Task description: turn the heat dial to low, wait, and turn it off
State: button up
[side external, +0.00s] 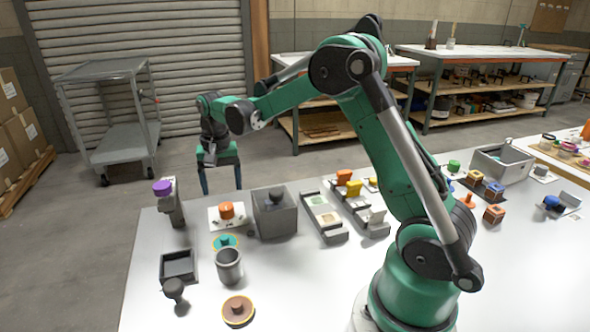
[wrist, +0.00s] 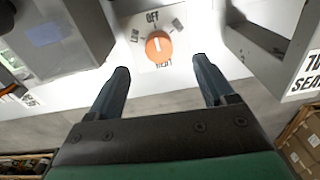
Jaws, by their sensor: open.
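The heat dial is an orange knob (side external: 226,209) on a white plate near the far edge of the table in the side view. In the wrist view the orange knob (wrist: 159,47) sits on its white plate with OFF printed above it and LOW to its left. Other marks lie around it, too small to read surely. A pale pointer line shows on the knob; its exact setting is hard to tell. My gripper (side external: 221,188) is open and empty beyond the table's far edge, fingers down. In the wrist view its fingertips (wrist: 160,63) stand apart on either side, short of the knob.
A grey box with a dark knob (side external: 275,215) stands right of the dial. A grey stand with a purple top (side external: 170,199) stands left. A teal disc (side external: 225,243) and a grey cup (side external: 229,267) lie on the near side. Floor shows beyond the table edge.

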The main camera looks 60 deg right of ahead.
aim_at(226, 206)
jog(key=shift+w+d+f, duration=0.15)
jog(key=shift+d+f, duration=0.1)
jog(key=shift+f, duration=2.95)
grip_shut()
